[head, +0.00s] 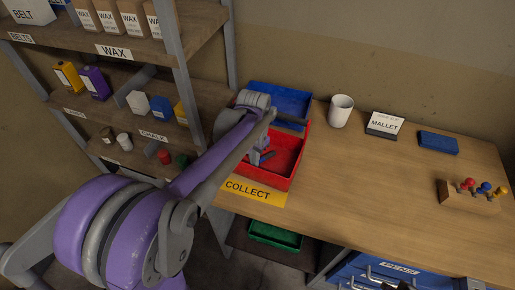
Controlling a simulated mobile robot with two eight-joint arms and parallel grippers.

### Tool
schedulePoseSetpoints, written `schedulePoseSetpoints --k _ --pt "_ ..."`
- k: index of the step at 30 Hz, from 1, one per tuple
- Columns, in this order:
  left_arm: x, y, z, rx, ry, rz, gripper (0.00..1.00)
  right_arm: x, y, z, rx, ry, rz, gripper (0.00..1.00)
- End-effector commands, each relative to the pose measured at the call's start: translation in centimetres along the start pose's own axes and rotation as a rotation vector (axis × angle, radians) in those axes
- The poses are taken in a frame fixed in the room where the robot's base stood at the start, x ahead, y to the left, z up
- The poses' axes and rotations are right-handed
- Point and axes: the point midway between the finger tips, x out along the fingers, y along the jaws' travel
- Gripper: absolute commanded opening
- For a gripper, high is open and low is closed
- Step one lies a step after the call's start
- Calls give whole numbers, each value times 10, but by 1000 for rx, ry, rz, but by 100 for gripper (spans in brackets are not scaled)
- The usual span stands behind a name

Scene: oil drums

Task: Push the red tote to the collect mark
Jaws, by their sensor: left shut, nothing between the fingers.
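The red tote (290,160) is an open tray on the left end of the wooden table, in the head view. The yellow collect mark (262,194) lies flat at the table's front left edge, directly in front of the tote. The tote's front wall stands at the mark's back edge; I cannot tell whether it overlaps it. My left arm reaches in from the left, and my left gripper (262,157) is shut and empty, down over the inside of the tote. My forearm hides the tote's left side. My right gripper is not in view.
A blue tote (285,98) stands behind the red one. A white mug (340,111), a mallet sign (384,124), a blue box (438,142) and a peg block (470,197) stand farther right. Shelves (130,90) rise at left. The table's front middle is clear.

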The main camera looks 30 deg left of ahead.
Motion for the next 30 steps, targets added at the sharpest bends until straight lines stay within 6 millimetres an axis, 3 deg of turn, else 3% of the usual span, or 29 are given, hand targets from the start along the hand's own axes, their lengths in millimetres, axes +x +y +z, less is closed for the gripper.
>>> schedulePoseSetpoints --k 6,19,27,30 --pt "-2 0 20 -2 1 0 0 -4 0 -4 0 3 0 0" --pt "-2 0 24 -1 1 0 0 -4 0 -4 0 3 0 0" --pt "-1 0 53 -2 1 0 0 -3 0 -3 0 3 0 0" --pt "-2 0 53 -1 1 0 0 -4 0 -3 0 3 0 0"
